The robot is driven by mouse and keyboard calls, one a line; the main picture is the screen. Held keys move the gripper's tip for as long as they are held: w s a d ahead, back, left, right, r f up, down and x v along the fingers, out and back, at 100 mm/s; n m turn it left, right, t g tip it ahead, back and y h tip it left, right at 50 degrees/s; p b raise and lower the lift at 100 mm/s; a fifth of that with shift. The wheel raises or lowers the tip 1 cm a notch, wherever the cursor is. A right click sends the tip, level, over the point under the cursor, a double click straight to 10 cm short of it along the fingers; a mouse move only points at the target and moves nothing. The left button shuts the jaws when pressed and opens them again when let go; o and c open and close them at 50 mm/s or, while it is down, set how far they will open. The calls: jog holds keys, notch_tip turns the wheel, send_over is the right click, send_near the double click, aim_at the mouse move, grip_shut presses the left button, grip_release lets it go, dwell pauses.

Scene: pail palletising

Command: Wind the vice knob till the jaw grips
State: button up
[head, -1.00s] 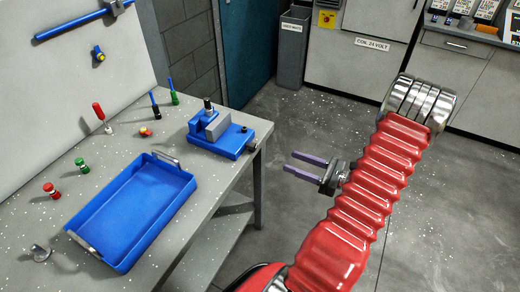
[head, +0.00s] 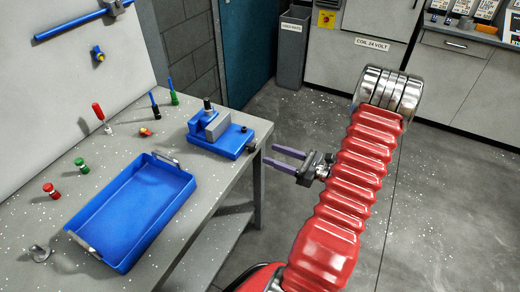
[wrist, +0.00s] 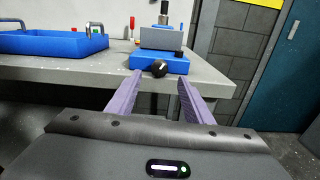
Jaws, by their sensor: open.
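The vice (head: 219,134) has a blue base and grey jaw parts and sits at the bench's right corner. Its dark round knob (head: 251,146) sticks out past the bench edge; it also shows in the wrist view (wrist: 160,69). A dark cylindrical piece (head: 207,104) stands upright on the vice; I cannot tell whether it is gripped. My gripper (head: 269,155) is open and empty, with two purple fingers pointing at the knob from the right. In the wrist view my gripper (wrist: 160,90) has the knob ahead, between its fingertips and apart from them.
A blue tray (head: 187,189) with metal handles lies on the grey bench (head: 225,180). The floor (head: 430,200) right of the bench is open.

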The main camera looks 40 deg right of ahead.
aim_at(255, 148)
jog(key=x, duration=0.6)
jog(key=shift+w, duration=0.25)
jog(key=shift+c, duration=0.5)
jog(key=c, duration=1)
jog(key=shift+o, duration=0.3)
jog(key=shift+m, duration=1.3)
jog(key=o, duration=1)
